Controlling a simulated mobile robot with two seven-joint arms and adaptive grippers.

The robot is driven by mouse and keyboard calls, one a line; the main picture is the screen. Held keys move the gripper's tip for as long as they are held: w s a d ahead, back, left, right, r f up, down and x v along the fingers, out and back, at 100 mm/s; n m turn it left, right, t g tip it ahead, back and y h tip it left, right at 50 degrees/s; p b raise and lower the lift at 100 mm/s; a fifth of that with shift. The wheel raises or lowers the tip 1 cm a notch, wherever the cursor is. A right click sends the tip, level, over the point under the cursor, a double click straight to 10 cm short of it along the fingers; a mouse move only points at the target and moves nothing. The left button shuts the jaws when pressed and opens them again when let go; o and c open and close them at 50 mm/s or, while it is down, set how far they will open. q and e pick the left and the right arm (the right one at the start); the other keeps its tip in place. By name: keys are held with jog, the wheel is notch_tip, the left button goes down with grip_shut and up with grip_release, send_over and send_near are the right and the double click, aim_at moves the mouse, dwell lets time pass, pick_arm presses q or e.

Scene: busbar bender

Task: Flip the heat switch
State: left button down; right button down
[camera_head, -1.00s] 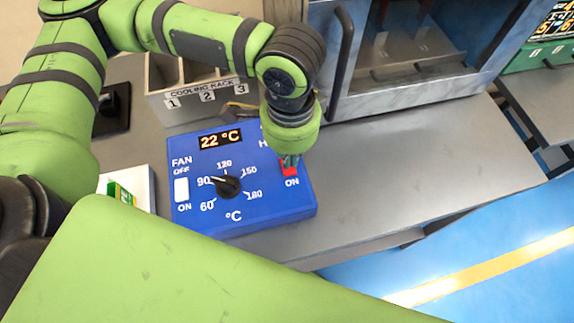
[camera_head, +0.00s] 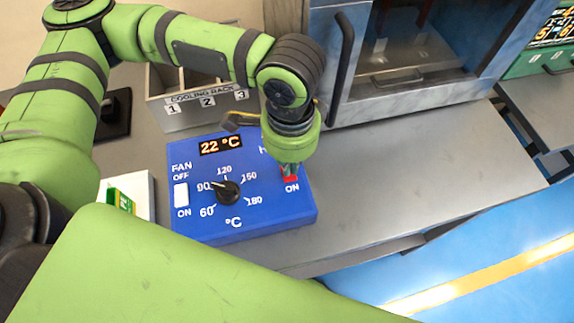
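The blue control box (camera_head: 275,212) sits on the grey bench. Its display (camera_head: 221,144) reads 22 °C. The heat switch (camera_head: 291,181) is red and shows at the box's right side, just above its ON label. Its upper part and most of the HEAT label are hidden by my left gripper (camera_head: 290,168). The gripper points down at the switch, its tips at or very close to it; I cannot tell whether they touch. The finger opening is too small and covered to read. A white fan switch (camera_head: 181,194) and a black dial (camera_head: 228,192) are on the same panel. My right gripper is out of view.
A cooling rack (camera_head: 190,113) with slots 1 to 3 stands behind the box. An oven-like machine (camera_head: 402,95) with a dark handle is at the back right. A white tray (camera_head: 146,196) with a green item is left. The bench right of the box is clear.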

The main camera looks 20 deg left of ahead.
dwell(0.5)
pick_arm(q)
jog(key=shift+f+b, duration=0.55)
jog(key=shift+f, duration=0.7)
dwell(0.4)
jog(key=shift+s, duration=0.1)
notch_tip(320, 180, up, 7)
jog(key=p, duration=0.8)
jog(key=shift+r+p, duration=0.1)
jog(key=shift+p, duration=0.3)
